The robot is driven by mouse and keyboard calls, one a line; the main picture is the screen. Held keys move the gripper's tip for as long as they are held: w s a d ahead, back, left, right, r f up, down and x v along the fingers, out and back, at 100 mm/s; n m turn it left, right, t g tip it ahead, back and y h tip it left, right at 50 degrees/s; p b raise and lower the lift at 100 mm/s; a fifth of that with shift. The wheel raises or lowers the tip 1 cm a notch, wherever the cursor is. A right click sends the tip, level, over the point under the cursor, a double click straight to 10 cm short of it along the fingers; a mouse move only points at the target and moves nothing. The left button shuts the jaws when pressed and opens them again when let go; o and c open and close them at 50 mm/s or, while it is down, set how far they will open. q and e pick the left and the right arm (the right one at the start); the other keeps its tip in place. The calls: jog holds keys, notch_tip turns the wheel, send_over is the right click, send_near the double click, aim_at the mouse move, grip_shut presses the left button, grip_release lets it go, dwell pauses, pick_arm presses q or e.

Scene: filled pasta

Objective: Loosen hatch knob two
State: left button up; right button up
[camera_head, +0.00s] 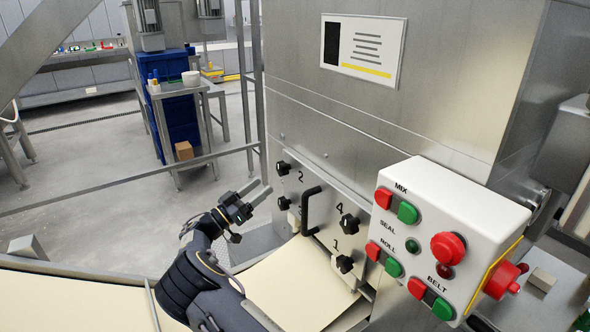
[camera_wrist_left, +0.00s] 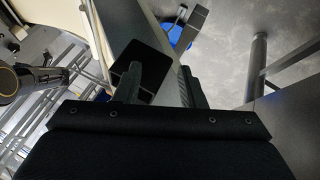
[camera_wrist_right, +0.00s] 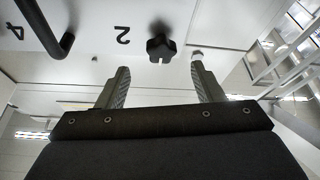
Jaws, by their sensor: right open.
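Hatch knob two (camera_head: 283,168) is a black lobed knob left of the printed 2 at the upper left of the hatch panel (camera_head: 322,192).
A black bar handle (camera_head: 308,208) stands out beside the knob. Other knobs sit lower left (camera_head: 284,203), by the 4 (camera_head: 349,226) and by the 1 (camera_head: 344,264). A white button box (camera_head: 455,215) juts out right. A pale dough sheet (camera_head: 295,285) runs below.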

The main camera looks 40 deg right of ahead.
aim_at(279, 171)
jog(key=p+x, duration=0.1)
jog(key=x, duration=0.6)
jog(key=shift+w+d+r+p, duration=0.1)
jog(key=shift+d+r+p, duration=0.1)
jog(key=shift+r+p, duration=0.1)
jog(key=c, duration=1)
jog(key=shift+o, duration=0.2)
